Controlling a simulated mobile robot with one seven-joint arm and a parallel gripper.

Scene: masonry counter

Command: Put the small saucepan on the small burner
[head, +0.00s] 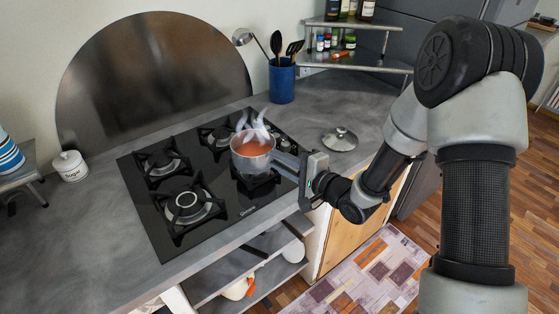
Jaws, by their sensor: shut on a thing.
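The small saucepan (246,163) is metal, upright, with steaming orange-red contents. It is over the front right burner (258,183) of the black hob; I cannot tell whether it touches the grate. My gripper (297,171) is shut on its handle from the right, beyond the hob's right edge. The fingertips are small and partly hidden by the gripper body. The back right burner (218,136) is just behind and left of the pan, partly hidden by it. The front left burner (187,206) and back left burner (160,164) are bare.
A pot lid (340,139) lies on the counter right of the hob. A blue utensil crock (282,82) stands behind, near a corner shelf (345,62) with jars. A white sugar jar (69,166) is at left. Open shelves (265,262) are below the hob's front edge.

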